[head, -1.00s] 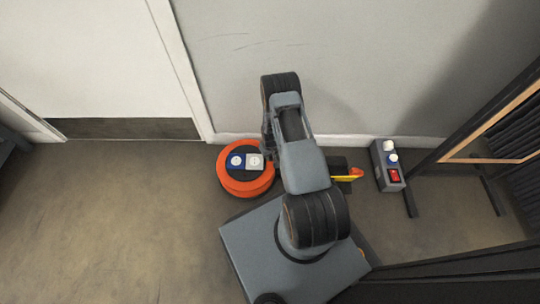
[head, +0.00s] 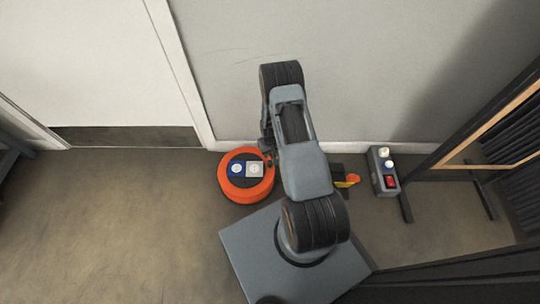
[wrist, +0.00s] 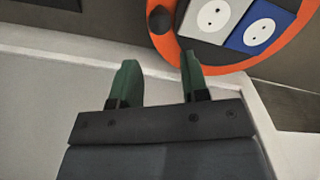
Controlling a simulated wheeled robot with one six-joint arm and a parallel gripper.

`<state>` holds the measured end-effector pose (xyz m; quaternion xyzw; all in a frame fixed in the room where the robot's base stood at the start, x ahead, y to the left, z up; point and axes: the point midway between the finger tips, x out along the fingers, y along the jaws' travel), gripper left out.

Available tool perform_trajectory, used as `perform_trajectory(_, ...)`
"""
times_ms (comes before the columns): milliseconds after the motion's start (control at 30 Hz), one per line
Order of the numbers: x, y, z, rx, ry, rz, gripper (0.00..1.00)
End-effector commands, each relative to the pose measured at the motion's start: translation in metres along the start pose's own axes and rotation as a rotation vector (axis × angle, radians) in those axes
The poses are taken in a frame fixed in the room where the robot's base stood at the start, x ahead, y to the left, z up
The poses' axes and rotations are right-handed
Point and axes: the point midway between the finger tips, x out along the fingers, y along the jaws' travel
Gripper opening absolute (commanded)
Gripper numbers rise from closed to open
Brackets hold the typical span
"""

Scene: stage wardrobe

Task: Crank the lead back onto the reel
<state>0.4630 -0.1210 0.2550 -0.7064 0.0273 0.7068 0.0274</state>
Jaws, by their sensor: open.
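The reel (head: 247,196) is a round orange drum on the floor near the wall, with a blue and a white socket on its dark top. It also shows at the top of the wrist view (wrist: 232,69), with a dark round knob (wrist: 160,19) at its edge. In the wrist view my gripper (wrist: 159,68) has its two green fingers apart with nothing between them. The knob is just beyond the fingertips, roughly in line with the gap. In the head view my arm hides most of the gripper. I cannot make out the lead.
A grey box (head: 376,176) with a red switch stands on the floor to the right. A yellow and orange item (head: 347,182) lies beside my arm, partly hidden. A dark-framed rack (head: 430,180) stands at the right. The wall is close behind the reel; floor at left is clear.

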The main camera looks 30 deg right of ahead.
Motion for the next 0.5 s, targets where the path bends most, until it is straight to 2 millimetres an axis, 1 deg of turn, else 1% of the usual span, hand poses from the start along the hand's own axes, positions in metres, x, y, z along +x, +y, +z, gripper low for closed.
perform_trajectory(33,-0.012,0.0,0.0,-0.001,0.001,0.0,0.41)
perform_trajectory(200,-0.031,0.0,0.0,-0.001,0.001,0.0,0.41)
perform_trajectory(333,-0.038,0.0,0.0,-0.001,0.0,0.0,0.41)
perform_trajectory(500,-0.041,0.0,0.0,-0.001,-0.001,0.0,0.41)
